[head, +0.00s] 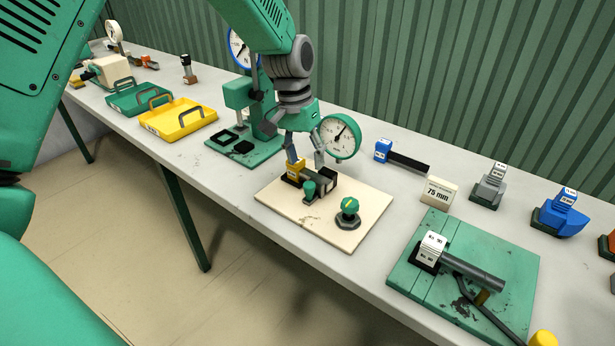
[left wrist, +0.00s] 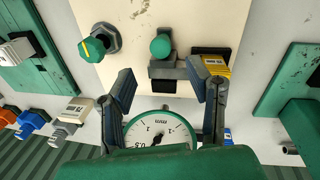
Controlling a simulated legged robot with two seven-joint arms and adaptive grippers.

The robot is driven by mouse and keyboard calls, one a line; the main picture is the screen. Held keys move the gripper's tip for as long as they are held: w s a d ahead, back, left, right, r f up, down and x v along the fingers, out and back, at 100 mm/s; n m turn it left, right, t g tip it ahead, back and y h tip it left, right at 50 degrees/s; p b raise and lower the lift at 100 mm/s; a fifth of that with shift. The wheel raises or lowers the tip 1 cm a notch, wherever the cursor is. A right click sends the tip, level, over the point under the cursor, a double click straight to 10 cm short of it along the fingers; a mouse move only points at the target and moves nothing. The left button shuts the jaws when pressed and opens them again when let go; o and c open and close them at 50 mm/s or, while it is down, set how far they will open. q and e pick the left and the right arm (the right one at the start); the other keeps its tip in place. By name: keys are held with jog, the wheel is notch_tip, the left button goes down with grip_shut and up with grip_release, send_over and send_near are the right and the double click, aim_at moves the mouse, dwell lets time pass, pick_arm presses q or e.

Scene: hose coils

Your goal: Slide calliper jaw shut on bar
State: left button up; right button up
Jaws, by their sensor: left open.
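A cream board (head: 270,192) carries the calliper, whose sliding part has a green knob (head: 309,188) on a dark grey block (head: 315,197). A yellow-tagged end (head: 295,168) sits beside it, with dark bar-like metal close by; the exact gap at the jaw is hard to tell. In the left wrist view, the green knob (left wrist: 160,47) and yellow tag (left wrist: 216,65) lie just beyond my fingertips. My left gripper (head: 305,163) is open over the far side of these parts; its fingers stand apart with nothing held (left wrist: 160,88). My right gripper is not in view.
A green dial gauge (head: 341,137) shows beside my left gripper. A yellow-striped green knob (head: 348,206) stands on the board. Yellow (head: 180,118) and green (head: 138,98) trays lie left; a white-tagged bar (head: 470,267) rests on a green plate (head: 515,258) right. A 75 mm sign (head: 439,192) stands behind.

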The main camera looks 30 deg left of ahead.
pick_arm(q)
jog(key=r, duration=0.3)
jog(key=shift+a+r, duration=0.2)
jog(key=shift+r, duration=0.15)
jog(key=shift+a, duration=0.1)
dwell(0.3)
